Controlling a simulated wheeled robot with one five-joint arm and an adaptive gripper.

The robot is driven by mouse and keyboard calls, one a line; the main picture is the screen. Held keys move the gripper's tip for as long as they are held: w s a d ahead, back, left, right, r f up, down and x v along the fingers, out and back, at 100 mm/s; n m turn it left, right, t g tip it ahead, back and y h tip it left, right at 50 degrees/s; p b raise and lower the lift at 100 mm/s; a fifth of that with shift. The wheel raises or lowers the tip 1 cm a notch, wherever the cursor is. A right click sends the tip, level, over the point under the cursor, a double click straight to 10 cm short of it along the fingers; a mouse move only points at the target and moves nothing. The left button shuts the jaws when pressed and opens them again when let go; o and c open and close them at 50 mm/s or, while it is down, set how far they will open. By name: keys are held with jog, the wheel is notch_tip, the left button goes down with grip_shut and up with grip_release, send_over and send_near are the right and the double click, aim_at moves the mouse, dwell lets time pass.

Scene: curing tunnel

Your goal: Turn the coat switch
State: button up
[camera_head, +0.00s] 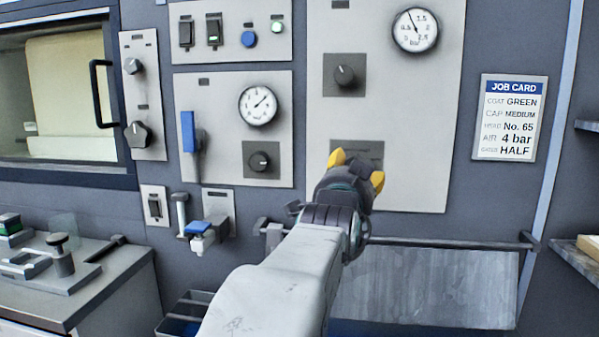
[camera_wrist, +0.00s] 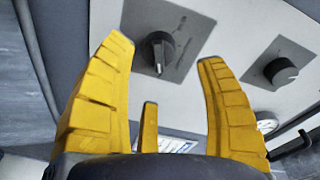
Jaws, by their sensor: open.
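A dark rotary knob (camera_wrist: 157,52) on a grey square plate (camera_wrist: 182,22) shows between my fingertips in the wrist view. In the head view its plate (camera_head: 357,149) sits low on the right-hand panel, and my gripper hides the knob. My gripper (camera_head: 357,169), with yellow fingers, is open in front of this plate. In the wrist view my gripper (camera_wrist: 165,52) has its fingers spread on either side of the knob, with nothing held; I cannot tell whether they touch it. No label readable here names the coat switch.
A second knob (camera_head: 345,76) and a pressure gauge (camera_head: 415,30) are higher on the same panel. A job card (camera_head: 508,117) reads COAT GREEN. A horizontal rail (camera_head: 450,244) runs below the panel. A blue-handled lever (camera_head: 188,132) and another knob (camera_head: 260,161) are to the left.

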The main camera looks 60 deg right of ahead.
jog(key=shift+x, duration=2.85)
jog(key=shift+c, duration=0.3)
jog(key=c, duration=1.1)
